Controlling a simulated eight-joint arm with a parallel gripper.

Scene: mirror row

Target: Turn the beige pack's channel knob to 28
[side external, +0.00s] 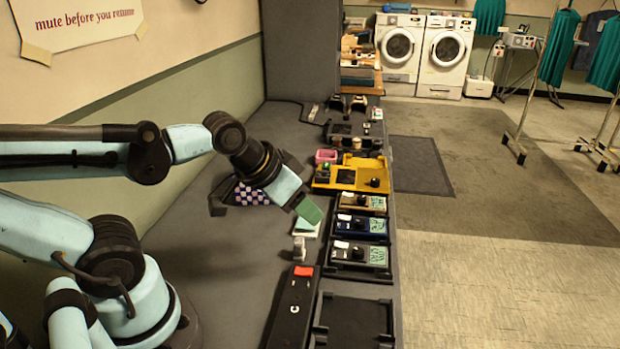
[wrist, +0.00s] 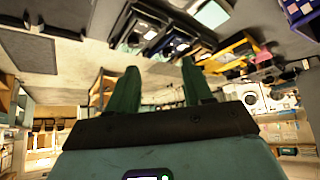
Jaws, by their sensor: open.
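The beige pack (side external: 361,202) lies in its dark holder in the row on the bench, between the yellow tray and the navy pack. It has a pale label at its left and a green panel at its right. Its channel knob and any number on it are too small to read. My gripper (side external: 308,212) has green fingers and is in the air left of the packs, apart from the beige pack. In the wrist view my gripper (wrist: 158,68) shows two spread fingers with nothing between them; the row of packs is beyond them, upside down.
The navy pack (side external: 358,225) and a grey pack (side external: 358,253) lie nearer in the row. A yellow tray (side external: 349,175) with a dark knob lies beyond. A long black device with a red patch (side external: 303,271) lies in front. A checkered item (side external: 251,194) lies behind my gripper.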

